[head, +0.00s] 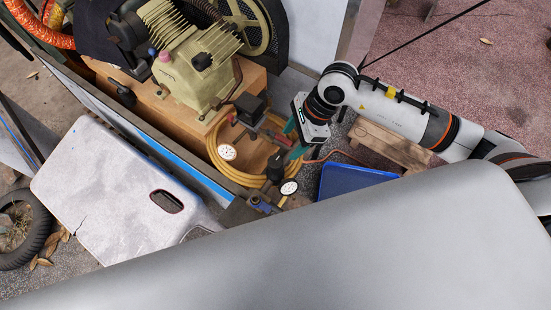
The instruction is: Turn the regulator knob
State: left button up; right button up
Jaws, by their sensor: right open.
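A black regulator knob (276,168) stands upright at the front of the compressor cart, between two round white gauges (227,152) (289,187). My right gripper (295,141), with teal fingers, is open just above and to the right of the knob in the picture. Its fingers look close to the knob and the red-and-grey fittings behind it. I cannot tell whether they touch anything. The knob's lower part and its fitting are partly hidden. My left gripper is not in view.
The beige compressor (193,75) sits on a wooden block, with a coiled yellow hose (213,150) beside it. A blue tray (352,180) and a wooden stool (393,147) are right of the gripper. A pale panel (105,200) lies at left.

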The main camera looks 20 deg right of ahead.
aim_at(275, 161)
jog(key=p+x, duration=0.2)
jog(key=x, duration=0.9)
jog(key=shift+s+a, duration=0.1)
jog(key=shift+a, duration=0.05)
jog(key=c, duration=1)
jog(key=shift+f+n+b, duration=0.2)
jog(key=shift+n+b, duration=0.2)
jog(key=shift+b, duration=0.35)
jog(key=n+g+b, duration=0.1)
jog(key=n+b, duration=0.3)
jog(key=b, duration=0.2)
jog(key=n+g+h+b, duration=0.1)
jog(key=n+b, duration=0.3)
jog(key=b, duration=0.3)
jog(key=n+g+h+b, duration=0.1)
jog(key=n+g+b, duration=0.1)
jog(key=n+b, duration=0.2)
jog(key=shift+f+b, duration=0.1)
jog(key=shift+b, duration=1.6)
jog(key=shift+r+n+g+h+b, duration=0.3)
jog(key=shift+n+b, duration=0.5)
jog(key=shift+b, duration=0.3)
